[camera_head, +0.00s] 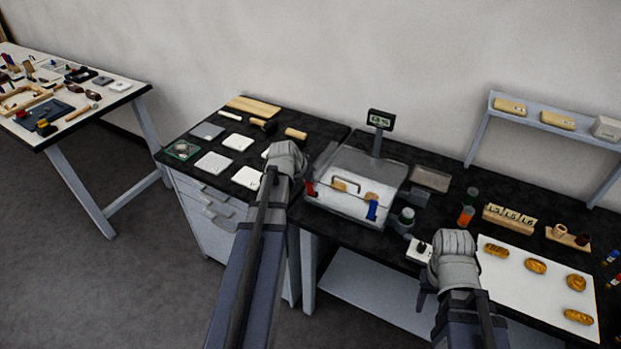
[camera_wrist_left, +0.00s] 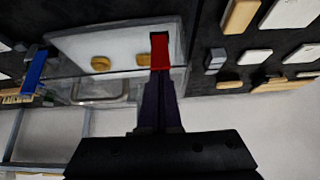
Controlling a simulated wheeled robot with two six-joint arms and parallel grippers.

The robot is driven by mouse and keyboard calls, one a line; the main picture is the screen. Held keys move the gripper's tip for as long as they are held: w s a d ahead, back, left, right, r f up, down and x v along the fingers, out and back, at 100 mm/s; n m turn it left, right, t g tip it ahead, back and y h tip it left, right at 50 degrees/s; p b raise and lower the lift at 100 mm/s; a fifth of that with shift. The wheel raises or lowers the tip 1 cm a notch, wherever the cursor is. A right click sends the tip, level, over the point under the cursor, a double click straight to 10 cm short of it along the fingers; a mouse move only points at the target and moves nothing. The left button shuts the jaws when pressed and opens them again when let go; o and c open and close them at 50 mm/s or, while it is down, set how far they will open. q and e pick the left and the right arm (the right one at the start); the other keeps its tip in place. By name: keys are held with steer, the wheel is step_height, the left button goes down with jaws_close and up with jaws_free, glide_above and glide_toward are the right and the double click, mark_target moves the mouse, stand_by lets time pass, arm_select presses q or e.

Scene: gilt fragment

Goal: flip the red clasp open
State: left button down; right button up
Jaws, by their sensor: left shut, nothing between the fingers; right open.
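A pale case (camera_head: 349,207) with a grey handle stands on the dark bench, with bread-like pieces showing on or through it. The red clasp (camera_head: 309,188) is at its left front and the blue clasp (camera_head: 372,209) at its right front. In the left wrist view my left gripper (camera_wrist_left: 160,75) is shut and empty, its tips at the red clasp (camera_wrist_left: 160,47), overlapping its lower end; I cannot tell whether they touch. The blue clasp also shows there (camera_wrist_left: 36,70). I cannot tell the red clasp's angle. My right gripper (camera_head: 425,289) is open by the bench's front edge, its fingers partly hidden.
A scale display (camera_head: 380,119) rises behind the case. Jars (camera_head: 406,216) and an orange bottle (camera_head: 465,215) stand to its right. A white board (camera_head: 540,282) with several bread pieces lies further right. White tiles (camera_head: 213,163) lie on the left cabinet.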

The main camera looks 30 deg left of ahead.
arm_select(q)
steer(key=shift+s+f, duration=0.2)
steer(key=shift+s, duration=0.6)
steer(key=shift+w+r, duration=0.1)
steer(key=shift+w, duration=0.25)
steer(key=shift+w, duration=0.6)
